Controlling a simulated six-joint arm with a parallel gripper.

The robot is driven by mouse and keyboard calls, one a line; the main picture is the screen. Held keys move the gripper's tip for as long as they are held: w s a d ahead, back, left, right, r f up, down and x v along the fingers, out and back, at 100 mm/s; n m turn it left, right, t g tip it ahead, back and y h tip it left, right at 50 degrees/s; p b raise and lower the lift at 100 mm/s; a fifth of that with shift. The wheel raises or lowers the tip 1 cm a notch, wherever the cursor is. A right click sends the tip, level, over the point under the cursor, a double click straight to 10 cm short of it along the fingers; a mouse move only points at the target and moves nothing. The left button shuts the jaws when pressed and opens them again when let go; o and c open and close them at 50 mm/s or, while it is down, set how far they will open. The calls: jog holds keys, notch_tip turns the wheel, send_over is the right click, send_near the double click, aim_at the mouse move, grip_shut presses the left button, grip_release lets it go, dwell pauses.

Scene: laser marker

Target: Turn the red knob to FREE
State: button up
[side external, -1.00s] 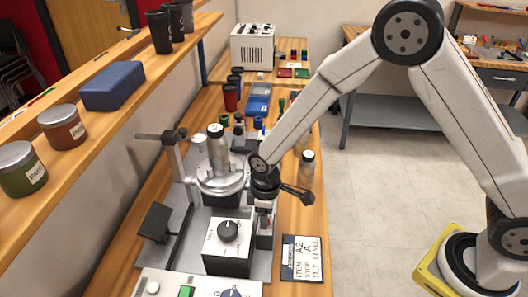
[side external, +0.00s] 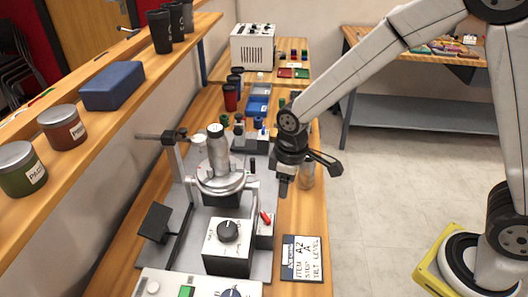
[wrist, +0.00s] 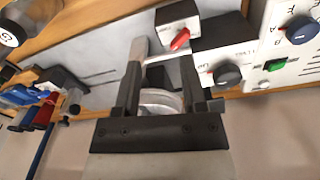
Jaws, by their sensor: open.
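The red knob (side external: 265,217) sits on a small light-faced block at the right edge of the grey fixture plate. It also shows in the wrist view (wrist: 180,39), on a white-faced box beyond my fingers. Its bar is slanted, but I cannot read its markings or tell which one it points to. My gripper (side external: 284,185) is up and to the right of the knob in the side view, apart from it. In the wrist view my gripper (wrist: 163,85) has its two fingers spread with nothing gripped between them.
A box with a black dial (side external: 229,231) stands left of the knob. A round stage with a metal cylinder (side external: 217,150) stands behind it. A sign card (side external: 302,257) lies on the bench to the right.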

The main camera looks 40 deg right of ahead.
jog(key=s+d+r+m+t, duration=0.2)
jog(key=s+d+m, duration=0.4)
jog(key=s+d, duration=0.4)
jog(key=shift+m, duration=0.4)
jog(key=shift+w+d, duration=0.1)
jog(key=shift+c, duration=1.4)
jog(key=w+a+f+g, duration=0.1)
jog(key=w+a, duration=0.3)
jog(key=a, duration=0.1)
jog(key=w+a+f+m, duration=0.1)
jog(key=w+a, duration=0.3)
jog(key=w+a+f+g, duration=0.1)
jog(key=w+a, duration=0.3)
jog(key=a, duration=0.1)
jog(key=shift+a+f+m+g, duration=0.25)
jog(key=shift+a+m+g, duration=0.05)
jog(key=shift+m, duration=0.1)
jog(key=shift+f, duration=0.1)
